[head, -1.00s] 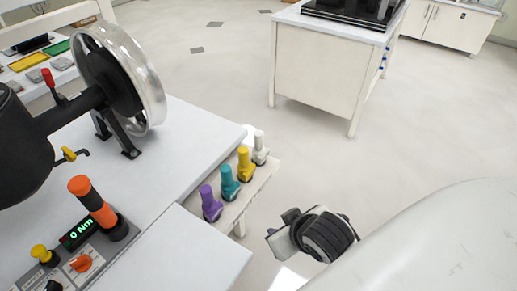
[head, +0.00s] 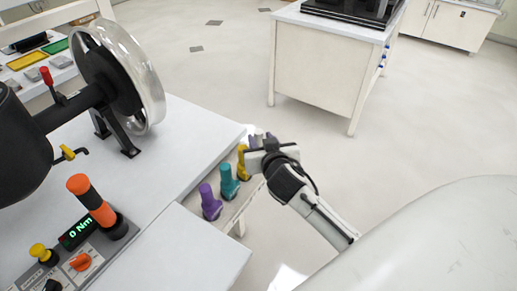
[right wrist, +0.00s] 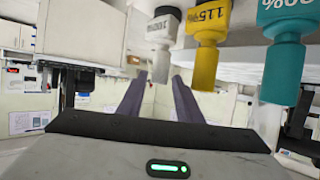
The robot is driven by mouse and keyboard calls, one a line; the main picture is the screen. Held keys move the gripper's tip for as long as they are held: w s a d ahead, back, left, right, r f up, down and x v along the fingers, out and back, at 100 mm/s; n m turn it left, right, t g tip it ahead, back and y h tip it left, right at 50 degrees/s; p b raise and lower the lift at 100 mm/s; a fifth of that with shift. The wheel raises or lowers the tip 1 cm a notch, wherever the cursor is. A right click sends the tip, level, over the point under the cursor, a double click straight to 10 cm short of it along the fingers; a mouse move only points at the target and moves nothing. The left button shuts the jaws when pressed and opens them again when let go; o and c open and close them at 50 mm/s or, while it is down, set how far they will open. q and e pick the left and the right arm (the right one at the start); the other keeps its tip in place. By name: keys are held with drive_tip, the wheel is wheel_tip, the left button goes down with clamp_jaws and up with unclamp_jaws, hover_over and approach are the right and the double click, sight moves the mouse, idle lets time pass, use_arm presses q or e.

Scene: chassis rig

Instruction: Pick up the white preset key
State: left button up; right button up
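The white preset key (right wrist: 161,47), marked 100%, stands at the far end of the key row. In the right wrist view it appears upside down, its narrow stem between the lines of my two open fingers. My right gripper (head: 262,138) is over the far end of the row and hides most of the white key in the head view. The right wrist view shows its fingers (right wrist: 159,82) apart, with no visible contact on the key. My left gripper is not in view.
The yellow key (head: 243,161) is right beside the white one, then the teal key (head: 229,181) and purple key (head: 210,204), on a narrow shelf (head: 236,211) at the bench's side. A wheel (head: 128,75) stands on the bench (head: 188,140). Open floor lies to the right.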

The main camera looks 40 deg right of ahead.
sight(260, 136)
drive_tip(key=x, duration=0.4)
drive_tip(key=shift+w+d+f, duration=0.1)
drive_tip(key=shift+w, duration=0.05)
clamp_jaws()
